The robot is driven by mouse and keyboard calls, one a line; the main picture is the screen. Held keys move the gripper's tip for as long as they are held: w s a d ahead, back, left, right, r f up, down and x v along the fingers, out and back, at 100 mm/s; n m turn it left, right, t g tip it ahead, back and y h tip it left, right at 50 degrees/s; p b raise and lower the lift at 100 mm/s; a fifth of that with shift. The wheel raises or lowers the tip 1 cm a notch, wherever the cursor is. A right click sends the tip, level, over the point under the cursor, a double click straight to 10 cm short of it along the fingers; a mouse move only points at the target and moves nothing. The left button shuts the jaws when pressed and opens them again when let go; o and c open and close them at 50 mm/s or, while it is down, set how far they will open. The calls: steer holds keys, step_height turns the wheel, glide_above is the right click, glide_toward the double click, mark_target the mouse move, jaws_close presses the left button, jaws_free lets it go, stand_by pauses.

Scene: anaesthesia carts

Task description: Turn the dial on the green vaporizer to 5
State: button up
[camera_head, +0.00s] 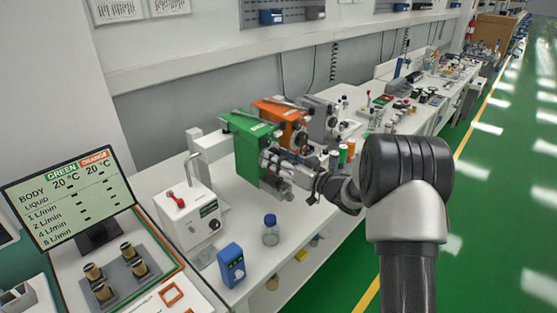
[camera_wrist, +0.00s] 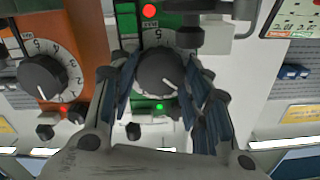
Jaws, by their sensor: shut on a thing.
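The green vaporizer (camera_head: 244,148) stands on the white bench in the head view, at the left of a row of vaporizers. Its front shows in the wrist view (camera_wrist: 176,19), with a red light above the dial and a small green light below it. My gripper (camera_wrist: 163,73) is shut on the dark round dial (camera_wrist: 157,68), one finger on each side. A white mark shows on the dial's lower right; a 5 is readable on the scale above it, and the fingers hide much of the scale. In the head view my gripper (camera_head: 274,164) covers the dial.
An orange vaporizer (camera_head: 281,117) stands close beside the green one; its dial (camera_wrist: 43,77) is near my fingers. A grey vaporizer (camera_head: 321,121) is beyond. A white device (camera_head: 188,215), a blue-capped bottle (camera_head: 270,233) and a screen (camera_head: 68,196) stand to the left and front.

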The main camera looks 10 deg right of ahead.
steer(key=shift+n, duration=0.3)
steer(key=n+b, duration=0.2)
steer(key=n, duration=0.1)
steer(key=shift+b, duration=0.3)
steer(key=shift+n, duration=1.8)
steer(key=o, duration=1.1)
steer(key=v, duration=1.2)
steer(key=shift+s+a, duration=0.2)
